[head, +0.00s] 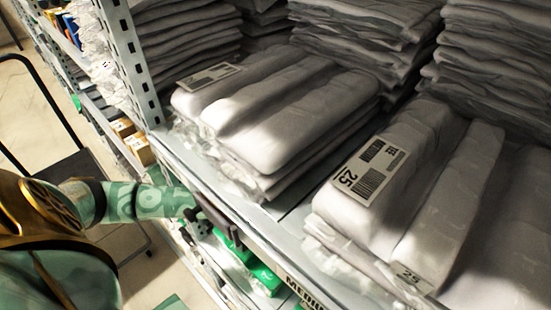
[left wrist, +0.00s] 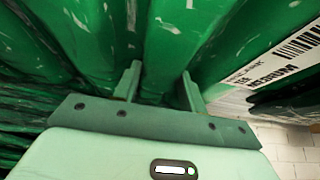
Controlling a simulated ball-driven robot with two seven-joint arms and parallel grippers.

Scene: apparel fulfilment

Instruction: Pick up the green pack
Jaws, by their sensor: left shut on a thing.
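Green packs in clear wrap lie on the shelf below the grey ones; part of the green stack (head: 262,278) shows in the head view past the shelf edge. In the left wrist view a green pack (left wrist: 172,40) fills the top of the picture, with a white printed label (left wrist: 280,62) at right. My left gripper (left wrist: 160,75) has its two fingers against this pack, shut on a fold of it. In the head view my left gripper (head: 212,222) reaches in at the shelf front, its fingertips hidden. My right gripper is not in view.
Grey wrapped garment stacks (head: 280,110) fill the shelf above, some with "25" labels (head: 368,172). The shelf's front rail (head: 255,238) runs close beside my left gripper. A perforated upright (head: 122,50) stands at left. A dark cart (head: 75,170) stands in the aisle.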

